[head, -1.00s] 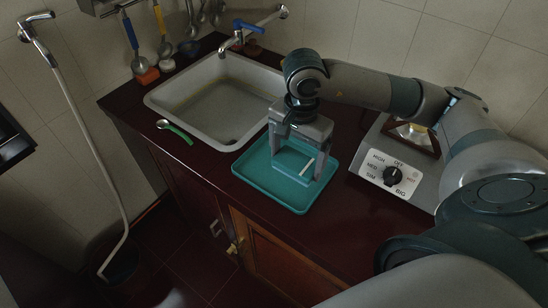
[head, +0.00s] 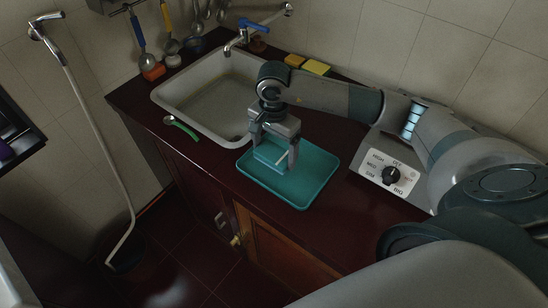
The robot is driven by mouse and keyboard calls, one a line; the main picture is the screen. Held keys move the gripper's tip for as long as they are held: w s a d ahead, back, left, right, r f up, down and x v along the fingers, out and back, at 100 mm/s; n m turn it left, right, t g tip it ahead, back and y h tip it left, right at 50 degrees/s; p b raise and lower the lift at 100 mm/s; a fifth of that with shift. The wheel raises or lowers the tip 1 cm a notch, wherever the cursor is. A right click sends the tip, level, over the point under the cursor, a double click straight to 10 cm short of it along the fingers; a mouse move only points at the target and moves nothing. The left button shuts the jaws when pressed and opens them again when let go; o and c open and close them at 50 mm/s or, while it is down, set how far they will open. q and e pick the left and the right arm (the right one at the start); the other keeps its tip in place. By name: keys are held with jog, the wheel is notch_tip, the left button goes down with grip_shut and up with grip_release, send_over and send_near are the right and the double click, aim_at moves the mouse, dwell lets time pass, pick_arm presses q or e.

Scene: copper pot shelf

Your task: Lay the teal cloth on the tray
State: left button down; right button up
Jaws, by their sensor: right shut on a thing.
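The teal tray (head: 315,180) lies flat on the dark red counter, in front of the sink. My right gripper (head: 274,153) points down over the tray's left back part. It is shut on the teal cloth (head: 268,152), a small folded block between its fingers. The cloth is low over the tray, and I cannot tell whether it touches the surface. The gripper hides part of the cloth and of the tray's back edge. My left gripper is not in view.
The sink (head: 208,100) with a blue-handled tap (head: 250,27) is behind and left. A green-handled spoon (head: 182,127) lies left of the tray. Yellow sponges (head: 316,67) lie at the back. The counter's front edge is close to the tray.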

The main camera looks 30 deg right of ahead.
aim_at(274, 159)
notch_tip(274, 159, down, 3)
jog(key=shift+r+p, duration=0.2)
jog(key=shift+p, duration=0.7)
jog(key=shift+f, duration=0.6)
jog(key=shift+f, duration=0.2)
jog(key=o, duration=0.8)
jog(key=shift+o, duration=0.2)
jog(key=shift+r, duration=0.15)
